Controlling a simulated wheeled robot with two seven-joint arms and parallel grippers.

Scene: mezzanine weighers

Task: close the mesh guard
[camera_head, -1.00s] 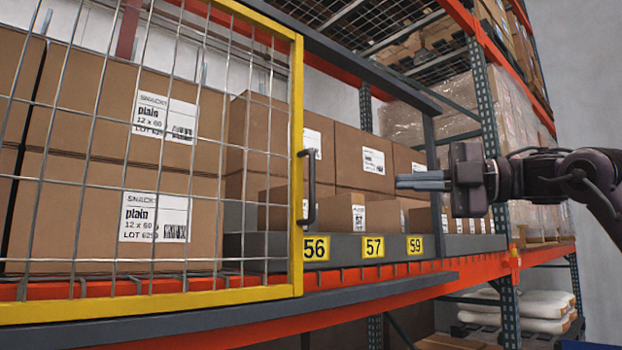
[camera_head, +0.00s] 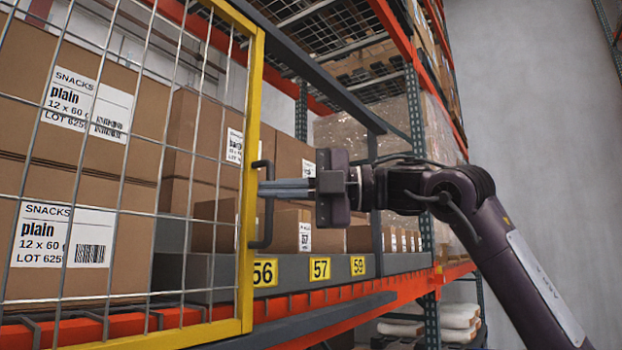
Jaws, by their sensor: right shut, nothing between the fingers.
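The mesh guard (camera_head: 254,120) is a yellow frame with wire mesh at the left, in front of large cartons. Its right edge stands near label 56, and the shelf to the right of it is uncovered. A dark upright handle (camera_head: 267,231) sits on that edge. My right gripper (camera_head: 263,188) comes in from the right with its fingers shut and empty. Its fingertips overlap the handle in the picture, at mid-height; I cannot tell whether they touch it. My left gripper is not in view.
Smaller cartons (camera_head: 292,228) stand behind labels 56, 57 and 59 on the grey and orange shelf edge. A dark rail (camera_head: 310,70) runs above the opening to a dark post. Free room and a bare grey wall (camera_head: 540,120) lie at the right.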

